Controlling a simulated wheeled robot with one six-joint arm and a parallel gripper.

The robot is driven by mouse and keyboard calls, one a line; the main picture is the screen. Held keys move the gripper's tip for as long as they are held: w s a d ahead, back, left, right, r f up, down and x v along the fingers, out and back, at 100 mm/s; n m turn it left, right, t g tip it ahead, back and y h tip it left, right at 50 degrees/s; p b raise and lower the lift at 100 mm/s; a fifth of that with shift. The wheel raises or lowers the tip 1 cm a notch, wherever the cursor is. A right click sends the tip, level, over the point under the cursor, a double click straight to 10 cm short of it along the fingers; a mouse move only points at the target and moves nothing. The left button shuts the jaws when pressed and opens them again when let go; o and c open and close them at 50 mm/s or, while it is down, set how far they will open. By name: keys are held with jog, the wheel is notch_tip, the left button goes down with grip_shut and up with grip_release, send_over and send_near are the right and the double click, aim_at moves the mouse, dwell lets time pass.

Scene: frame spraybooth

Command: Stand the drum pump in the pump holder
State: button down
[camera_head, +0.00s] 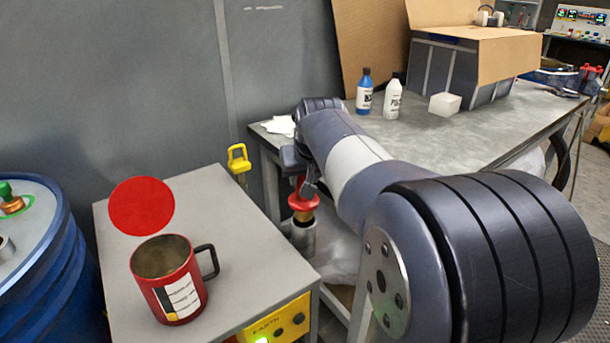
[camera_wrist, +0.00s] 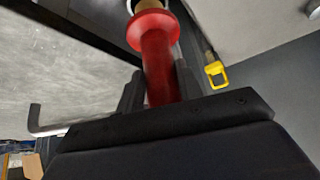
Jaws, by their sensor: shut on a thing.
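The drum pump (camera_head: 304,203) has a red handle with a flared red collar and a brass-coloured part below it. In the wrist view the red pump (camera_wrist: 160,65) stands between the two dark fingers. My gripper (camera_head: 308,188) is shut on its red handle, beside the right side of the grey cabinet. A grey metal tube, seemingly the pump holder (camera_head: 303,238), is directly under the brass part. A pale rim (camera_wrist: 131,7) shows around the brass end at the wrist view's top edge. I cannot tell how deep the pump sits in it.
The grey cabinet (camera_head: 225,235) carries a red mug (camera_head: 168,285) and a red disc (camera_head: 141,206). A yellow clamp (camera_head: 238,160) is at its back edge. A blue drum (camera_head: 45,270) stands left. The workbench (camera_head: 440,140) behind my arm holds bottles and a box.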

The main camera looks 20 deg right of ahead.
aim_at(305, 203)
jog(key=shift+f+b, duration=1.95)
jog(key=shift+f, duration=0.7)
dwell(0.9)
jog(key=c, duration=0.9)
grip_release()
jog(key=shift+f, duration=0.1)
jog(key=shift+s+f, duration=0.1)
jog(key=shift+f, duration=0.1)
jog(key=p+v, duration=0.2)
jog(key=v, duration=0.9)
jog(key=shift+d+r, duration=0.1)
jog(key=b+x, duration=0.2)
jog(key=x, duration=0.9)
jog(key=shift+r, duration=0.4)
